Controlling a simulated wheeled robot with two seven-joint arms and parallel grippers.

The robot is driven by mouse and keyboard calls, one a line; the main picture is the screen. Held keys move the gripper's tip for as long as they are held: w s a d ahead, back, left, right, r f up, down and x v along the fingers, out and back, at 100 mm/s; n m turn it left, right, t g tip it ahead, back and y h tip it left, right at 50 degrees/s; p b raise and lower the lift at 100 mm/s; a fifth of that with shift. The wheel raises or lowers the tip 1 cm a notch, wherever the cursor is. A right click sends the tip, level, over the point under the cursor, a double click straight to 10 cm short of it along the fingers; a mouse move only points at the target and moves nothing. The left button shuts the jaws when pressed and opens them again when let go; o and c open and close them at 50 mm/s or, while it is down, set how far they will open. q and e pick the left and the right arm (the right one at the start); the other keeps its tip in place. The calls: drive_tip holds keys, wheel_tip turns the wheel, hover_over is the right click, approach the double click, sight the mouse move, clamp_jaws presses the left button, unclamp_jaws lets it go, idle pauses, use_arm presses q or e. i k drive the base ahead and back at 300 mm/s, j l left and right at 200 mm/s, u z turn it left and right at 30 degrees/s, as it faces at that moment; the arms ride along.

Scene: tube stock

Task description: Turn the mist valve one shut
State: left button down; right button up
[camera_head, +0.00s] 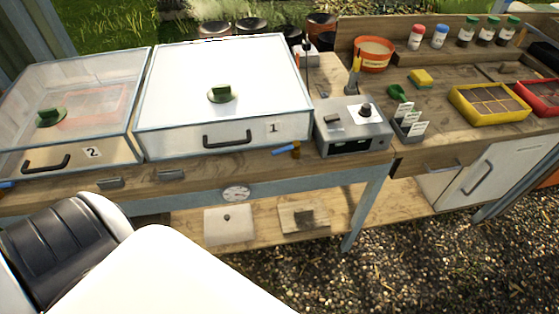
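A small valve with a blue lever (283,151) and a brass-coloured body (296,149) sits at the front edge of the bench, below the right end of the propagator box marked 1 (291,122). Its lever points left from the body, roughly along the bench edge. Another blue piece (6,184) shows at the far left edge, below the box marked 2 (120,148); the rest of it is out of frame. Neither gripper is in view.
A grey control box (352,140) with a black knob stands right of the valve. A round gauge (236,194) is on the bench front. Black handles (228,138) stick out from the boxes. My white and dark body parts fill the lower left.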

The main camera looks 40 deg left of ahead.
sight(296, 146)
drive_tip(key=l+u, duration=0.7)
drive_tip(key=k+l+u, duration=0.1)
drive_tip(key=l+u, duration=0.25)
drive_tip(key=j, duration=0.1)
